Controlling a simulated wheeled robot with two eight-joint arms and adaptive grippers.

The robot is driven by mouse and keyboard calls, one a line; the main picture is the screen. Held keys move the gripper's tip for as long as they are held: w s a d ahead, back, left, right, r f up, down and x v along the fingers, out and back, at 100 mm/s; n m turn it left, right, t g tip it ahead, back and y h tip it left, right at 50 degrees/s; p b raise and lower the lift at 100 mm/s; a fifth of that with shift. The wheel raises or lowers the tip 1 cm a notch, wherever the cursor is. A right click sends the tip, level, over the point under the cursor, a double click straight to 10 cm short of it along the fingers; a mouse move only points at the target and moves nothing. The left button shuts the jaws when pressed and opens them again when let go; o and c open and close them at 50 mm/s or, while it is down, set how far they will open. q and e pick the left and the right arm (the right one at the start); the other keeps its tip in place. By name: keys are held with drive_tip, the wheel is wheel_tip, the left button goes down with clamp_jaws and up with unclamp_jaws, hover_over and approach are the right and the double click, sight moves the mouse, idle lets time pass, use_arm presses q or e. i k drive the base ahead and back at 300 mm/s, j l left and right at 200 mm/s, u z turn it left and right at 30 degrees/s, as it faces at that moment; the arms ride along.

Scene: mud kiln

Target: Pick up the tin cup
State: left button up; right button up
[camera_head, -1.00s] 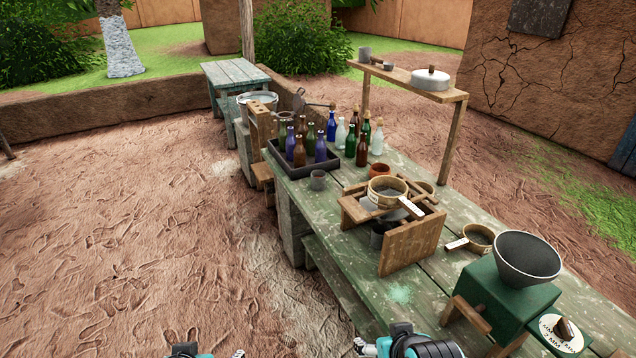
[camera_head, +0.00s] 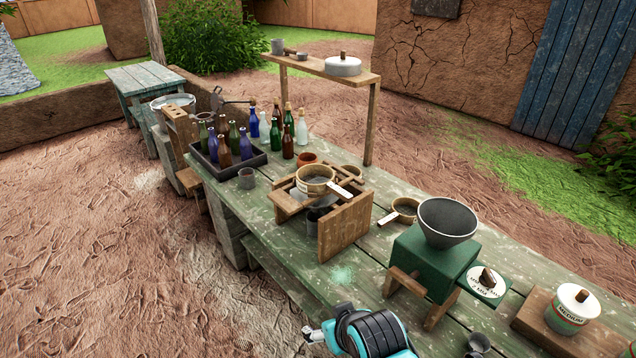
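Several grey cups could be the tin cup, and I cannot tell which one is meant. One small grey cup (camera_head: 247,178) stands upright on the green table near the bottle tray. Another grey cup (camera_head: 278,46) stands on the raised shelf. A third grey cup (camera_head: 478,342) is partly cut off at the bottom edge. My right gripper (camera_head: 312,335) is at the bottom centre by the table's front edge, apart from all these cups. Its fingers are small and their opening is unclear. My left gripper is out of view.
A bottle tray (camera_head: 262,158), a wooden stand with a sieve (camera_head: 345,228), a green grinder (camera_head: 432,262) and a labelled jar (camera_head: 572,310) crowd the table. The raised shelf (camera_head: 320,68) stands behind. The table's front strip (camera_head: 300,265) is mostly clear.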

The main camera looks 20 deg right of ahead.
sight(248, 179)
drive_tip(key=z, duration=0.5)
drive_tip(key=i+j+z, duration=0.15)
drive_tip(key=j+z, duration=0.15)
drive_tip(key=i+j+z, duration=0.1)
drive_tip(key=j+z, duration=0.2)
drive_tip(key=j, duration=0.15)
drive_tip(key=j+z, duration=0.65)
drive_tip(key=j, duration=2.9)
drive_tip(key=i, duration=0.05)
